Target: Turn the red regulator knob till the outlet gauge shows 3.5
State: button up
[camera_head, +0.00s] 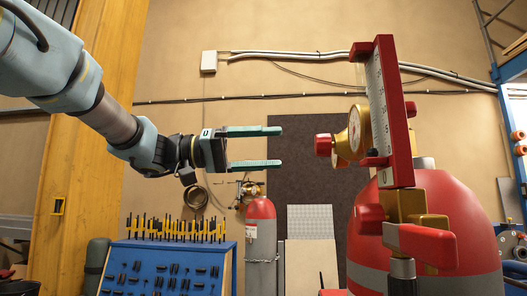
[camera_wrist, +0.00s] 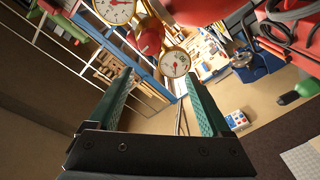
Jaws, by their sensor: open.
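The red regulator knob (camera_head: 323,145) sticks out to the left of a brass gauge (camera_head: 356,132) on the large red cylinder's valve. In the wrist view the red knob (camera_wrist: 150,40) lies between two white-faced gauges, one at the top (camera_wrist: 115,9) and one lower right (camera_wrist: 175,64). Both have red needles; the numbers are too small to read, and I cannot tell which is the outlet gauge. My gripper (camera_head: 281,147) is open and empty, level with the knob and apart from it on its left. Its green fingers (camera_wrist: 154,82) point toward the knob.
A tall red scale plate (camera_head: 391,110) stands just right of the gauge. The large red cylinder (camera_head: 455,205) fills the lower right. A smaller red cylinder (camera_head: 260,235) and a blue tool rack (camera_head: 165,270) stand behind. The gap between fingertips and knob looks clear.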

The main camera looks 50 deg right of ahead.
aim_at(319, 146)
jog(key=shift+m+g+y, duration=0.3)
jog(key=shift+g+y, duration=0.2)
jog(key=shift+y, duration=0.4)
jog(key=x, duration=0.3)
jog(key=a+x, duration=0.1)
jog(key=x, duration=0.2)
jog(key=s+x, duration=0.1)
jog(key=x, duration=0.3)
jog(key=shift+a, duration=0.35)
jog(key=shift+c, duration=0.4)
grip_shut()
